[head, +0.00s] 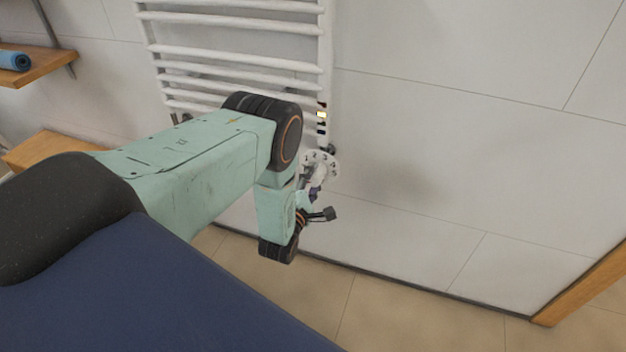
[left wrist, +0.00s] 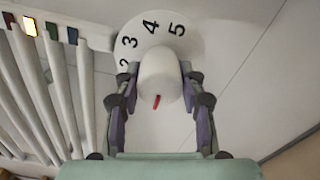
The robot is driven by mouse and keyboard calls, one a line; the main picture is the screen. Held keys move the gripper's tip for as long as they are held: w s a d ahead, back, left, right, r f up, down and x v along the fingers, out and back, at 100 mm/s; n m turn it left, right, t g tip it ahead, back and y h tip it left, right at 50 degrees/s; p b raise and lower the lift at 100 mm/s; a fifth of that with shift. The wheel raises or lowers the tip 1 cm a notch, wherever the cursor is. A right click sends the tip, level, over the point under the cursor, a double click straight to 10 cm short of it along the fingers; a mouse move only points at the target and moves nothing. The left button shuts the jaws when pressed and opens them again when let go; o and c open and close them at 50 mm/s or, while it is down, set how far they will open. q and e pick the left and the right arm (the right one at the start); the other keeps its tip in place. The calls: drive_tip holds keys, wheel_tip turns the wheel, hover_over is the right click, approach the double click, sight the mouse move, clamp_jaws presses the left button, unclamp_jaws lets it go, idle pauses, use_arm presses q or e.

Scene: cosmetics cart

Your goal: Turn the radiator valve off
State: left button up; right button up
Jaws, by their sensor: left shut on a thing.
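The radiator valve has a white round knob with a red pointer mark (left wrist: 159,78) and a white dial plate (left wrist: 150,32) behind it, numbered 2 to 5 in the visible part. In the left wrist view the red mark is on the knob's lower side, away from the visible numbers. My left gripper (left wrist: 160,92) is shut on the knob, one finger on each side. In the head view the dial (head: 322,158) shows at the radiator's lower right corner, with my left gripper (head: 316,186) at it, partly hidden by my arm. My right gripper is not seen.
The white ladder radiator (head: 240,50) is on the tiled wall, with coloured tabs (left wrist: 50,31) near the valve. A wooden shelf (head: 40,66) holds a blue rolled item (head: 14,61). Wall and floor right of the valve are clear up to a wooden edge (head: 590,285).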

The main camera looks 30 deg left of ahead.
use_arm(q)
drive_tip(key=shift+d+f+n, duration=0.1)
drive_tip(key=shift+d+n, duration=0.05)
drive_tip(key=shift+n, duration=0.75)
drive_tip(key=o, duration=1.1)
drive_tip(key=shift+o, duration=0.2)
drive_tip(key=v, duration=1.2)
